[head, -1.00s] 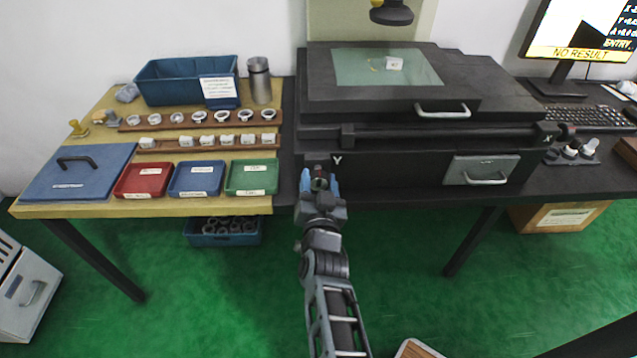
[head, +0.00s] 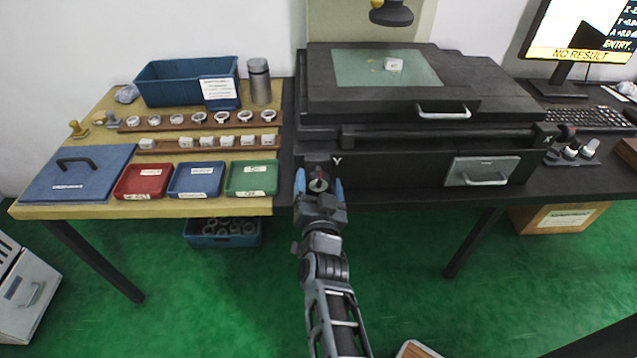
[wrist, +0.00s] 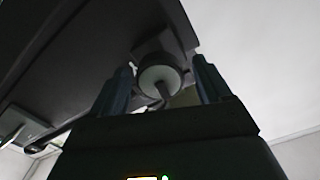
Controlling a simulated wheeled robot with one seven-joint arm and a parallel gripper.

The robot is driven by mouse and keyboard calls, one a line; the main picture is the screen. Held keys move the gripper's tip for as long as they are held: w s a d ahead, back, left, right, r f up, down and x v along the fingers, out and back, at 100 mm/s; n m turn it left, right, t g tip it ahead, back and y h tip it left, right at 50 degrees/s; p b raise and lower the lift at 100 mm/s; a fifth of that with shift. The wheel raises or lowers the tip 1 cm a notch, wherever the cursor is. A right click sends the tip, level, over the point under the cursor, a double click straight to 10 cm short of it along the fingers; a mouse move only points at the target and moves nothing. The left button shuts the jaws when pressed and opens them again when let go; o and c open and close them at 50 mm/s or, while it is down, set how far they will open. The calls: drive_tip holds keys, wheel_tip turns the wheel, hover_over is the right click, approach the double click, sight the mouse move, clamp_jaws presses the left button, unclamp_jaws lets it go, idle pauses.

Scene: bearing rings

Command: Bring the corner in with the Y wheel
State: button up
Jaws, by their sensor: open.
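The Y wheel (wrist: 160,78) is a round dark knob with a pale face and a short handle, on the front of the black measuring machine. In the head view the wheel (head: 318,184) sits just below the Y label, partly hidden by my gripper. My gripper (head: 319,185) is open, with its blue fingers on either side of the wheel. In the wrist view the fingers stand apart to the left and right of it; I cannot tell if either touches. A small white part (head: 393,64) lies on the glass stage (head: 350,75). The monitor (head: 575,52) reads NO RESULT.
The X wheel (head: 566,132) is at the machine's right. A drawer with a handle (head: 483,171) is in the machine's front. To the left, a table holds red (head: 143,181), blue (head: 196,179) and green (head: 251,178) trays and rows of rings.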

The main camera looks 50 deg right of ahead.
drive_tip(key=b+v, duration=0.1)
drive_tip(key=v, duration=0.6)
drive_tip(key=shift+s, duration=0.15)
drive_tip(key=shift+a, duration=0.15)
